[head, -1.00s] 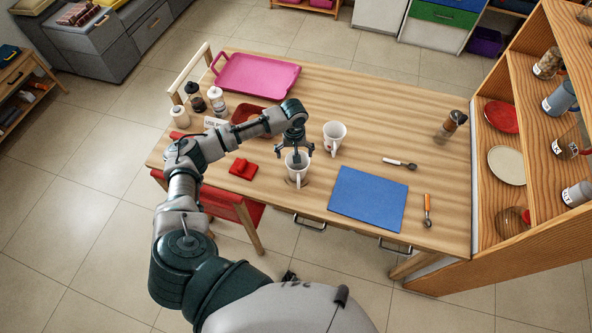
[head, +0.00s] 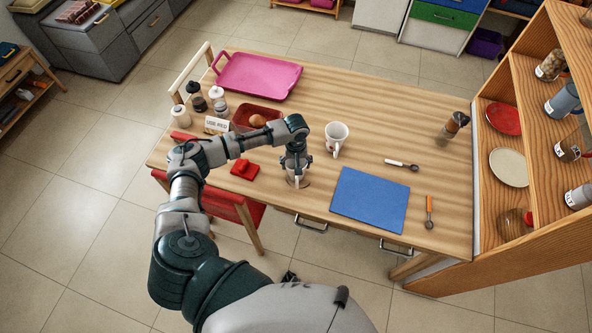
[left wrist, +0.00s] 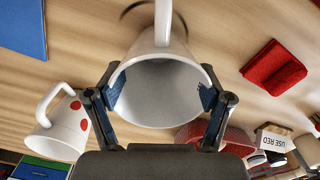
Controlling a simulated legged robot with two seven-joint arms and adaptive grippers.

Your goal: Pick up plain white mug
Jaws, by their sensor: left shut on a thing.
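The plain white mug (head: 293,181) is near the front edge of the wooden table, upright, partly hidden by my left gripper (head: 296,164). In the left wrist view the mug (left wrist: 160,105) is seen into its empty inside, with its handle at the top of the picture. The fingers of my left gripper (left wrist: 161,97) press on opposite sides of its rim. I cannot tell whether its base touches the table. A second white mug with red dots (head: 336,137) stands behind it to the right; it also shows in the left wrist view (left wrist: 62,128). My right gripper is not in view.
A red tray (head: 243,117), a "USE RED" sign (head: 216,124) and several jars are behind left. A pink tray (head: 257,76) is at the back. Shelves (head: 498,130) border the right.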

